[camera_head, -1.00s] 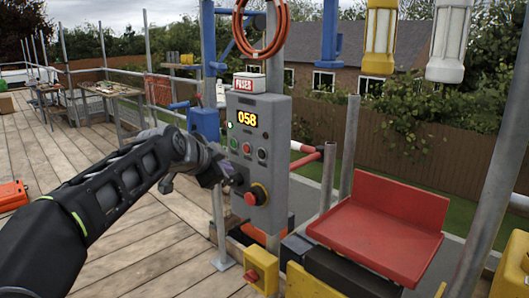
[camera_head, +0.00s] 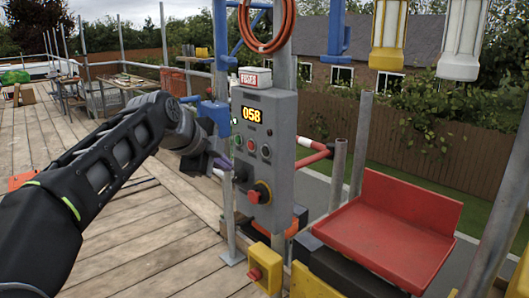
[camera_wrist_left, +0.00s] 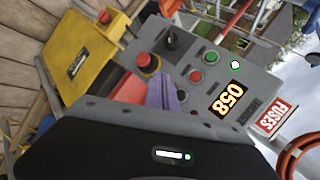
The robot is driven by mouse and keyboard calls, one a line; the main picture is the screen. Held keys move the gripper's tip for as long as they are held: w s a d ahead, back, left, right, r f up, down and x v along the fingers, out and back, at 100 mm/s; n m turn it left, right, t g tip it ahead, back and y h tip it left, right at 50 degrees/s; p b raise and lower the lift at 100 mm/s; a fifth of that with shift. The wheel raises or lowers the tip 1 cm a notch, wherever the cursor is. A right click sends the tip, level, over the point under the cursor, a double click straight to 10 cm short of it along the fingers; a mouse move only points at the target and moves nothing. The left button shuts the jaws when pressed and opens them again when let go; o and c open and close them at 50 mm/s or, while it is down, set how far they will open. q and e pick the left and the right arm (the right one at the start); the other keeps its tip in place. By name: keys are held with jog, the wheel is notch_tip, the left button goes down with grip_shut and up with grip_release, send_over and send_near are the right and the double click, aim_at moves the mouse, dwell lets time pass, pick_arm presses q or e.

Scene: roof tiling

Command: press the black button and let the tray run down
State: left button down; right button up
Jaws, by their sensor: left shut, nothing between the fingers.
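The grey control box (camera_head: 270,110) stands upright on a post, with a lit display reading 058. A row on its face holds a green button (camera_head: 238,141), a red button (camera_head: 251,146) and the black button (camera_head: 265,151). My left gripper (camera_head: 223,164) is shut and empty, with purple fingers, just left of the box face. In the left wrist view the gripper (camera_wrist_left: 163,93) covers part of the box, and the black button (camera_wrist_left: 181,95) shows beside the fingertips. I cannot tell whether they touch. The red tray (camera_head: 392,222) sits right of the box. My right gripper is out of view.
A black lever (camera_head: 240,176) and a red mushroom stop (camera_head: 260,193) sit below the buttons. A yellow box with a red knob (camera_head: 264,268) is lower down. An orange hose (camera_head: 262,40) hangs above. The plank deck at left is largely clear.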

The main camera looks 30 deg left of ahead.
aim_at(265, 151)
pick_arm(q)
jog(key=w+d+p, duration=0.2)
jog(key=w+p, duration=0.2)
jog(key=w, duration=0.4)
jog(key=shift+d, duration=0.25)
jog(key=shift+w, duration=0.1)
jog(key=shift+p, duration=0.3)
dwell(1.5)
jog(key=shift+w+d, duration=0.1)
jog(key=shift+w, duration=0.35)
